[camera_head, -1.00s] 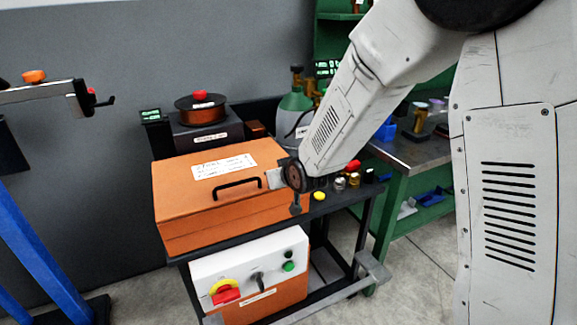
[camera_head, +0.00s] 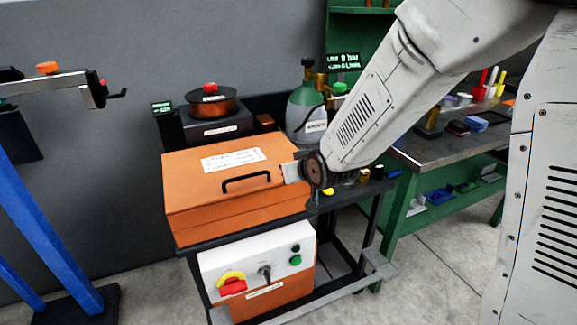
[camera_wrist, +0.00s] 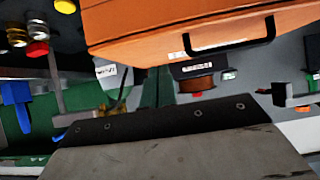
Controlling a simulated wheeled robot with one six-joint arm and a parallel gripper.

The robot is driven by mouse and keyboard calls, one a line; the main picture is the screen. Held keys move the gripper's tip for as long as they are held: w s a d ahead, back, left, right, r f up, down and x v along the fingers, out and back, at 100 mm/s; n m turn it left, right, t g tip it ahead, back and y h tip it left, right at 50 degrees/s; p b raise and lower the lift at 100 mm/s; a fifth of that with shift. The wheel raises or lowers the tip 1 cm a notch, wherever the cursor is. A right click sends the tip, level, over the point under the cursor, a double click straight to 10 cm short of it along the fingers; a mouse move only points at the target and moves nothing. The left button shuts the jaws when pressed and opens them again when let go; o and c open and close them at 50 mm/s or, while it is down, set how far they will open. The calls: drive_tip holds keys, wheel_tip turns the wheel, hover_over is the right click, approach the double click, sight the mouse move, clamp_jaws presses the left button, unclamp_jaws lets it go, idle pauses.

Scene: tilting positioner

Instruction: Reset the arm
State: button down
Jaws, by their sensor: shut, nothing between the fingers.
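My arm reaches in from the upper right in the head view. My gripper (camera_head: 292,172) is at its lower end, seen from behind and small, beside the right end of an orange box (camera_head: 190,203) with a black handle (camera_head: 246,182). I cannot tell whether it touches the box. In the wrist view, a wide grey plate with a dark edge, part of my gripper (camera_wrist: 175,120), fills the bottom. The orange box (camera_wrist: 150,25) lies beyond it, upside down in that picture. Nothing shows held in the gripper.
The box sits on a dark cart with a white control panel (camera_head: 255,256) below. A spool (camera_head: 211,105) and a green gas cylinder (camera_head: 304,108) stand behind. A green bench (camera_head: 440,152) is at right, a blue-legged stand (camera_head: 40,235) at left. Floor shows between cart and bench.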

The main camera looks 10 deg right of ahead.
drive_tip(key=s+d+f+g+h, duration=0.1)
drive_tip(key=s+d+f+g, duration=0.15)
drive_tip(key=s, duration=0.45)
drive_tip(key=s+d+f+g+h, duration=0.1)
drive_tip(key=s+d+f+g, duration=0.15)
drive_tip(key=s, duration=0.45)
drive_tip(key=s+d+r+m+g, duration=0.1)
drive_tip(key=s+d+r, duration=0.3)
drive_tip(key=s+r, duration=0.4)
drive_tip(key=s+d+r+m+g, duration=0.1)
drive_tip(key=s+d+r+g, duration=0.2)
drive_tip(key=s+r, duration=0.5)
drive_tip(key=s+d, duration=0.1)
drive_tip(key=s, duration=0.5)
drive_tip(key=shift+d+r+m+h, duration=0.2)
drive_tip(key=shift+r+m+h, duration=0.15)
drive_tip(key=shift+m+h, duration=0.05)
drive_tip(key=shift+s, duration=0.1)
